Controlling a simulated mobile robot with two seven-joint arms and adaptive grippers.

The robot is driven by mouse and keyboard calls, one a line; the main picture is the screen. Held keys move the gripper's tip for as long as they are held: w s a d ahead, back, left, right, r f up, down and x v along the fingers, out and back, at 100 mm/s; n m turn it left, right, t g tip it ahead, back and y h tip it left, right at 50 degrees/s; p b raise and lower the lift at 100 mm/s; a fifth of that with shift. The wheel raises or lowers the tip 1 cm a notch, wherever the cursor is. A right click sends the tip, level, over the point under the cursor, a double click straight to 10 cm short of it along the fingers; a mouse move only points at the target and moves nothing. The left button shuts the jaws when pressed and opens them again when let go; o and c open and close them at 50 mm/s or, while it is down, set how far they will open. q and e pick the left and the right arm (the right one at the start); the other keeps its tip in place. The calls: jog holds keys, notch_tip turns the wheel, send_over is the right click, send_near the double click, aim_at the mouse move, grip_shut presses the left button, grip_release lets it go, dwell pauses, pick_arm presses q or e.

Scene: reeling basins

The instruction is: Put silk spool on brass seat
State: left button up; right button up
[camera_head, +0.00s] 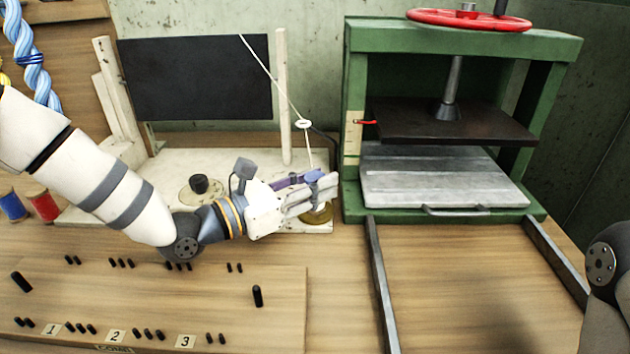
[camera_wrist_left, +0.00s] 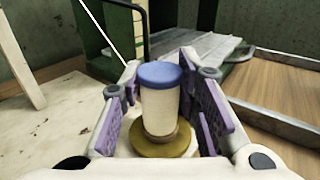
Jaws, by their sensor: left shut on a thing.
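The silk spool (camera_wrist_left: 160,103), pale with a blue top, stands upright between the purple pads of my left gripper (camera_wrist_left: 166,92) in the left wrist view. My left gripper (camera_head: 322,190) is shut on it. In the head view only the spool's blue top (camera_head: 314,175) shows clearly. The round brass seat (camera_wrist_left: 148,149) is right under the spool, and its edge also shows below the fingers in the head view (camera_head: 317,217). I cannot tell whether the spool's base touches the seat. My right gripper is out of view.
A thread runs down through a white ring (camera_head: 303,124) near my gripper. A green press (camera_head: 352,130) stands right. Red (camera_head: 44,206) and blue (camera_head: 12,207) spools stand left.

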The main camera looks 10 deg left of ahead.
pick_arm(q)
jog(key=shift+f, duration=0.1)
jog(key=o, duration=1.2)
jog(key=shift+c, duration=0.2)
jog(key=shift+s+a+r, duration=0.15)
jog(key=shift+a+r, duration=0.05)
jog(key=shift+r, duration=0.1)
jog(key=p+v, duration=0.1)
jog(key=v, duration=0.9)
jog(key=shift+s+a+r+p, duration=0.15)
jog(key=shift+s+a+p, duration=0.1)
jog(key=shift+p, duration=0.1)
jog(key=shift+s+a+f, duration=0.2)
jog(key=shift+s+a, duration=0.05)
jog(key=shift+s, duration=0.15)
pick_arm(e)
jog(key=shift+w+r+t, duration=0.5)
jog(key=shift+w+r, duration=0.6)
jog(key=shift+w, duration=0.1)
